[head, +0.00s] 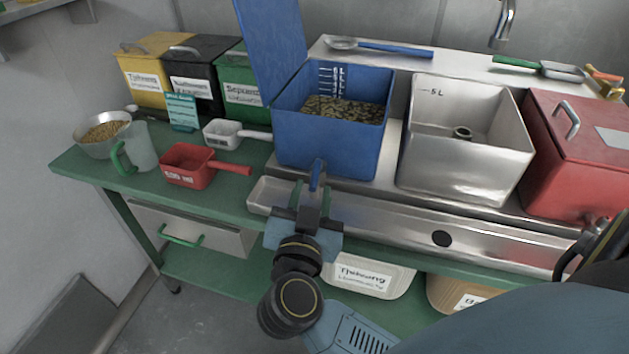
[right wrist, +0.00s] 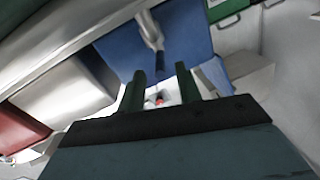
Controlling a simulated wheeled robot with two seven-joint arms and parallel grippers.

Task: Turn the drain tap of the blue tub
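The blue tub (head: 325,145) stands at the middle of the bench with its lid (head: 270,45) raised and beans inside. Its drain tap has a blue lever (head: 317,174) at the front, low on the tub. In the right wrist view, the metal tap body (right wrist: 150,30) and dark blue lever (right wrist: 160,62) show ahead of the fingers. My right gripper (head: 313,187) is at the tap, its green fingers apart, one on each side of the lever's line. In the right wrist view, the gripper (right wrist: 162,75) is open and empty. My left gripper is not in view.
A steel tub (head: 465,155) and a red tub (head: 580,150) stand to the right. A metal drip tray (head: 400,225) runs along the front below the taps. A red scoop (head: 190,167), jug (head: 138,150) and bowl (head: 85,140) occupy the bench's left side.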

